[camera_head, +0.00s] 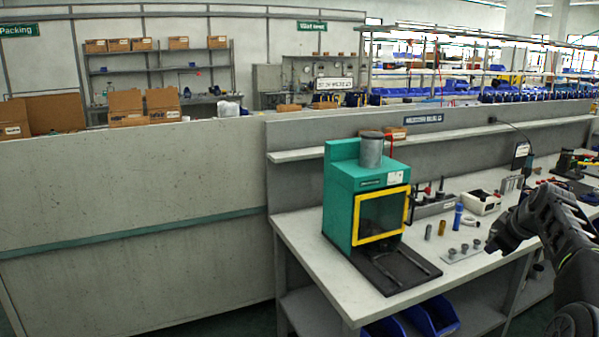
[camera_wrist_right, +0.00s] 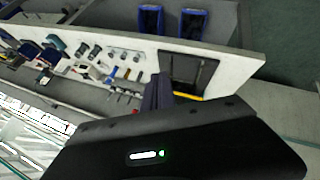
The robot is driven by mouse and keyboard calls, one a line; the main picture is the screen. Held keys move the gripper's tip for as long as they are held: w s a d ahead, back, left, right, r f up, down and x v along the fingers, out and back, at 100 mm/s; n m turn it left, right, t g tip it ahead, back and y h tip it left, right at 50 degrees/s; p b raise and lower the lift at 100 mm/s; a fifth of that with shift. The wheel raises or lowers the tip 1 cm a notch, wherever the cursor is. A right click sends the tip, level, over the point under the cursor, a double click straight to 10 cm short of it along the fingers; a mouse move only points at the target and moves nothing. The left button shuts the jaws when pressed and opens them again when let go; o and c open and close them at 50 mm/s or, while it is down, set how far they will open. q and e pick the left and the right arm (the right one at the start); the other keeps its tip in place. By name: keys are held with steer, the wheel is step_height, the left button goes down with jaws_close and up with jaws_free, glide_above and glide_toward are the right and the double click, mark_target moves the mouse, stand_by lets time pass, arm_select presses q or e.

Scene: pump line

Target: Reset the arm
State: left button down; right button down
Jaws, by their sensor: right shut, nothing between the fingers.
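My right arm, dark grey, comes in from the right edge of the head view. Its gripper (camera_head: 497,242) hangs over the front part of the workbench (camera_head: 299,232), to the right of the green machine. In the right wrist view the dark fingers (camera_wrist_right: 158,92) are together with nothing between them. The gripper holds nothing and seems clear of the bench items, though its exact height is hard to tell. My left gripper is in neither view.
A green machine with a yellow-framed window (camera_head: 381,215) stands on the bench's left. A white plate with grey knobs (camera_head: 461,252), a blue cylinder (camera_head: 458,216) and a white box (camera_head: 482,203) lie near my arm. Blue bins (camera_head: 432,316) sit below.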

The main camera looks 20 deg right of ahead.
steer(key=w+a+f+m, duration=0.3)
steer(key=f, duration=0.6)
steer(key=w+a+f+m, duration=0.3)
steer(key=a+f+m, duration=0.1)
steer(key=f, duration=0.5)
steer(key=s+a+f+m+y, duration=0.2)
steer(key=s+a+f+y, duration=0.15)
steer(key=a+f, duration=1.55)
steer(key=s+a+f+g+y, duration=0.1)
steer(key=s+a+f, duration=0.2)
steer(key=s+a, duration=0.45)
steer(key=s+a+f+g, duration=0.1)
steer(key=s+a+f, duration=0.3)
steer(key=a, duration=0.6)
steer(key=s+a+f+n+g+y, duration=0.1)
steer(key=s+a+g, duration=0.1)
steer(key=s+a, duration=0.5)
steer(key=s+a+f+n+g+y, duration=0.1)
steer(key=s+a+g, duration=0.1)
steer(key=s+a, duration=0.6)
steer(key=s, duration=0.5)
steer(key=shift+a+f+n+g, duration=0.2)
steer(key=shift+f+n+g, duration=0.1)
steer(key=shift+g, duration=0.1)
steer(key=shift+s, duration=0.1)
